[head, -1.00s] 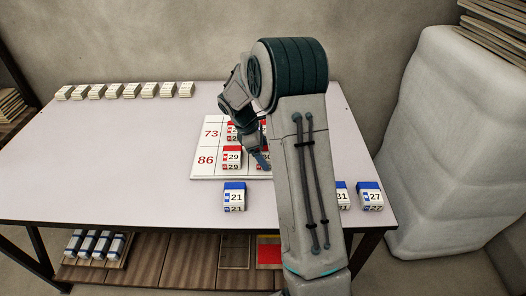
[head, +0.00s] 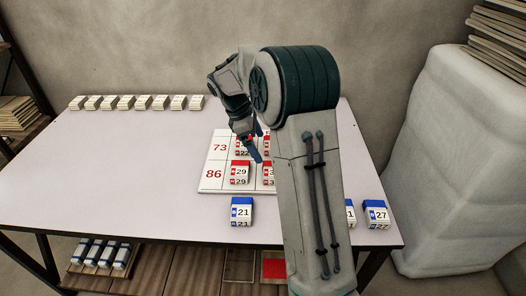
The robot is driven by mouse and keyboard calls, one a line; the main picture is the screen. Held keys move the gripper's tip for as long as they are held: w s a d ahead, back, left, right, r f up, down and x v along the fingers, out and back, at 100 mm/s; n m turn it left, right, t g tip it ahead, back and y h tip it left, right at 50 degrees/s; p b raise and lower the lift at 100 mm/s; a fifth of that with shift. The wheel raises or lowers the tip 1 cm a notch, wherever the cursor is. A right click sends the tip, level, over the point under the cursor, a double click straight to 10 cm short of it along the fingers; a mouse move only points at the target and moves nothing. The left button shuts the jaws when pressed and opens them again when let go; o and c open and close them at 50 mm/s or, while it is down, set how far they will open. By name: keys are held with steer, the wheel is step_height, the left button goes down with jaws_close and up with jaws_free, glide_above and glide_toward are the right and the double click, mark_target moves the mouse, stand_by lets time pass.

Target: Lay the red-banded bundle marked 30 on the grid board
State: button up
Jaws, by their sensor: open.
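The white grid board (head: 211,170) lies on the table with 73 and 86 in red in its left column. Red-banded bundles stand on it: one reading 22 (head: 243,152) in the 73 row, and 29 (head: 239,172) in the 86 row. To the right of 29, another red-banded bundle (head: 268,176) stands on the board, mostly hidden by my arm; only part of its number shows, so I cannot confirm it is 30. My gripper (head: 256,155) is open, its dark fingers pointing down above the board near these bundles. It appears empty.
Blue-banded bundles 21 (head: 241,212) and 27 (head: 376,214) stand near the table's front edge, with another (head: 350,212) partly behind my arm. Several pale bundles (head: 155,102) line the back left. The left of the table (head: 110,165) is clear.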

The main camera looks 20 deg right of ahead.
steer(key=s+a+r+m+t+y, duration=0.1)
steer(key=s+m, duration=0.3)
steer(key=s, duration=0.5)
steer(key=s+a+r+m+t+y, duration=0.1)
steer(key=s+a+m, duration=0.3)
steer(key=s, duration=0.5)
steer(key=s+a+r+m+t+y, duration=0.1)
steer(key=s+a+r+m+y, duration=0.1)
steer(key=s+m, duration=0.3)
steer(key=s, duration=0.4)
steer(key=shift+a+m+t, duration=0.25)
steer(key=shift+m+t, duration=0.05)
steer(key=shift+t, duration=0.1)
steer(key=shift+s, duration=0.15)
